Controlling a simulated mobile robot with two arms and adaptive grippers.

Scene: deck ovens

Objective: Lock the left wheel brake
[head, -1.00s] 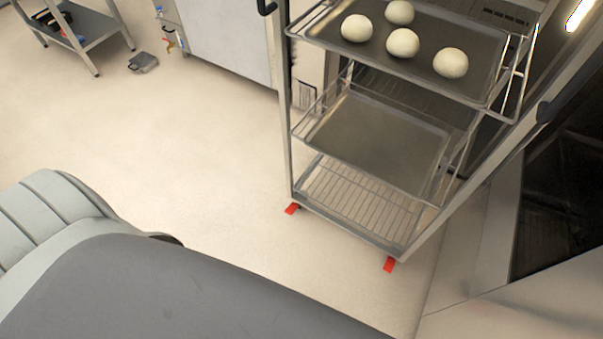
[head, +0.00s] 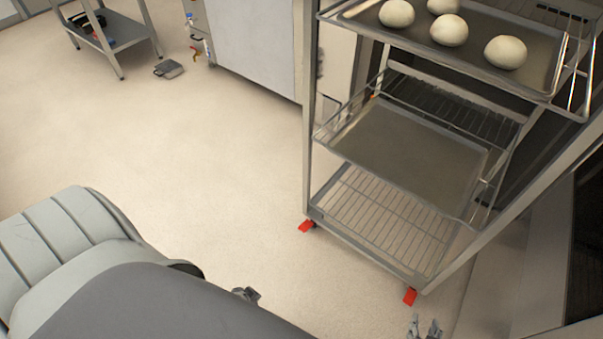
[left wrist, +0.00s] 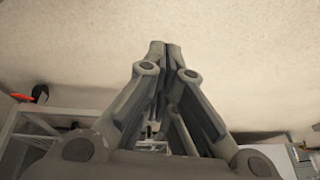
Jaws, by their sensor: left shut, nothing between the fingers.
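The left wheel brake (head: 306,226) is a small red pedal at the foot of the rack's left front post. A second red pedal (head: 410,297) sits at the right front corner. My left gripper (head: 246,294) is low over the floor, below and left of the left brake and apart from it. In the left wrist view its fingers (left wrist: 166,45) are together, with nothing between them.
The tall rack (head: 308,120) holds a tray with several dough balls (head: 449,30), an empty tray (head: 405,150) and a wire shelf. Steel oven fronts are at right. A grey scale-like object (head: 168,69) lies on the floor.

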